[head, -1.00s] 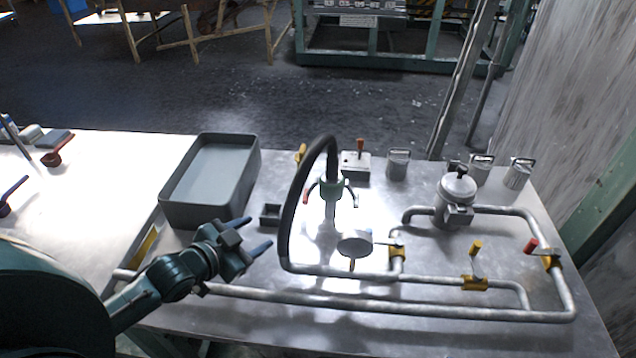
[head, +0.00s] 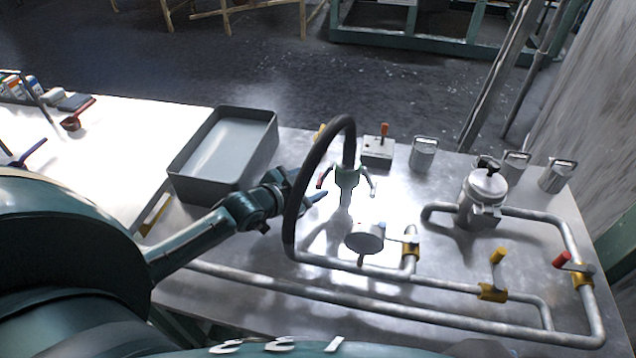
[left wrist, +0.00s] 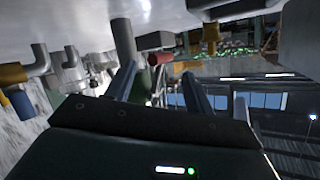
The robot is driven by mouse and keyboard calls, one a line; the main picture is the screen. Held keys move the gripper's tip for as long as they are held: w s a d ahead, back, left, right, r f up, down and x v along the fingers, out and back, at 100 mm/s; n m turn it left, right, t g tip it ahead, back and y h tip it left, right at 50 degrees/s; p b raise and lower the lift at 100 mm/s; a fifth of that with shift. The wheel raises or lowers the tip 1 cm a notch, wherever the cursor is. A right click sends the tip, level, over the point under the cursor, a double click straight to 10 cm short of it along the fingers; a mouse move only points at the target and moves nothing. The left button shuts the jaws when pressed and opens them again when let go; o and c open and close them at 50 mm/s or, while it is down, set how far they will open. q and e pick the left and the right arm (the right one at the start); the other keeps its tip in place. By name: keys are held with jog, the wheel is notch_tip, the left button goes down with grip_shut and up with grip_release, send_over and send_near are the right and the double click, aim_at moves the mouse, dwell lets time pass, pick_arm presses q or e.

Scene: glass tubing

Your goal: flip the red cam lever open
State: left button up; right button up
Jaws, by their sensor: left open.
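The hose coupling (head: 346,180) stands upright on the bench, with a black hose (head: 293,205) looping into its top. The red cam lever (head: 322,179) is on the coupling's left side, tilted down and outward. A second lever (head: 371,186) hangs on its right side. My left gripper (head: 303,188) is open and empty, just left of the coupling and partly hidden by the hose. One fingertip shows close to the red lever; I cannot tell whether they touch. In the left wrist view, a red piece (left wrist: 160,58), likely the lever, appears between the two open fingers (left wrist: 158,78). My right gripper is not in view.
A grey tray (head: 180,172) lies behind my left forearm. Metal pipes (head: 400,310) with yellow and red valve handles (head: 563,258) run along the front and right. A round disc (head: 364,238) stands before the coupling. A pot (head: 484,190) and canisters (head: 423,153) are farther right.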

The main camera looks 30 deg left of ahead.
aim_at(321, 179)
pick_arm(q)
jog(key=shift+x, duration=1.6)
jog(key=c, duration=0.9)
